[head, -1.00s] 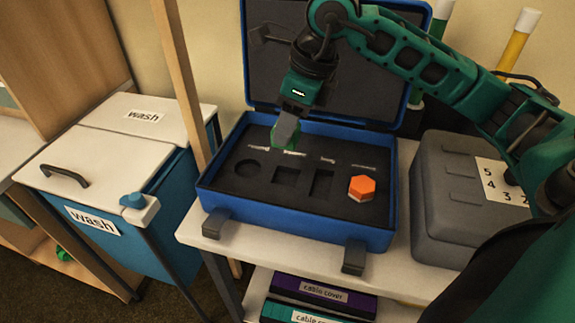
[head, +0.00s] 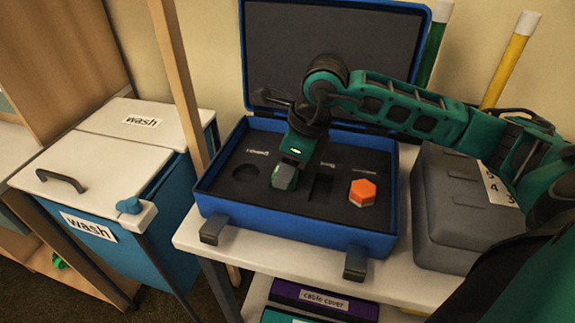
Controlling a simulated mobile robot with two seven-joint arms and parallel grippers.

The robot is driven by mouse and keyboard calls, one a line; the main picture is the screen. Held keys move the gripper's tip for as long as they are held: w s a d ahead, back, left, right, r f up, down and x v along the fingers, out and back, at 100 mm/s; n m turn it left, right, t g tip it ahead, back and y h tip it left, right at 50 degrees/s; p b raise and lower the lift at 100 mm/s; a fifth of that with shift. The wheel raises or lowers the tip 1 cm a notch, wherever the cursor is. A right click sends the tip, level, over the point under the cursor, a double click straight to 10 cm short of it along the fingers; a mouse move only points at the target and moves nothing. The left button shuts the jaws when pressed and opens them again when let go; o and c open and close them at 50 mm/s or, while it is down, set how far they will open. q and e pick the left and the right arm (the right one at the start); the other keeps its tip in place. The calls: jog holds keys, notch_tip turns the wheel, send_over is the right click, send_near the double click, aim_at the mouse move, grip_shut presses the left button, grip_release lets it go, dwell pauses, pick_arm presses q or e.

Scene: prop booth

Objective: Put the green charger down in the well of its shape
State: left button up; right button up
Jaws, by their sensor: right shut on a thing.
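The blue case (head: 297,226) stands open on the white table, with a dark foam insert (head: 228,196) inside. The insert has a round well (head: 246,172) at left and a narrow rectangular well (head: 321,188) right of centre. An orange hexagonal piece (head: 362,191) sits at the right. My right gripper (head: 284,181) points down over the place of the square well and is shut on the green charger (head: 275,181). The charger shows only as green edges around the finger. The gripper hides the square well, so I cannot tell whether the charger is inside it. My left gripper is out of view.
The raised lid (head: 330,45) stands behind my right arm. A grey box (head: 445,225) stands close at the case's right. A wooden post (head: 178,80) rises at its left, beside a blue wash bin (head: 160,250).

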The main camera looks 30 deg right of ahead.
jog(key=shift+f+b, duration=0.3)
jog(key=shift+f, duration=0.05)
jog(key=o, duration=1.1)
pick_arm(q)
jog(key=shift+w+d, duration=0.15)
pick_arm(e)
jog(key=shift+r, duration=0.1)
jog(key=shift+r+p, duration=0.45)
jog(key=shift+p, duration=0.1)
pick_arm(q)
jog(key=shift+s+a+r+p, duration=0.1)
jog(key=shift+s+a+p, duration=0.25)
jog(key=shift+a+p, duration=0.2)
pick_arm(e)
jog(key=v, duration=1.1)
jog(key=shift+s+d+r, duration=0.1)
jog(key=shift+s+r, duration=0.05)
jog(key=shift+r, duration=0.2)
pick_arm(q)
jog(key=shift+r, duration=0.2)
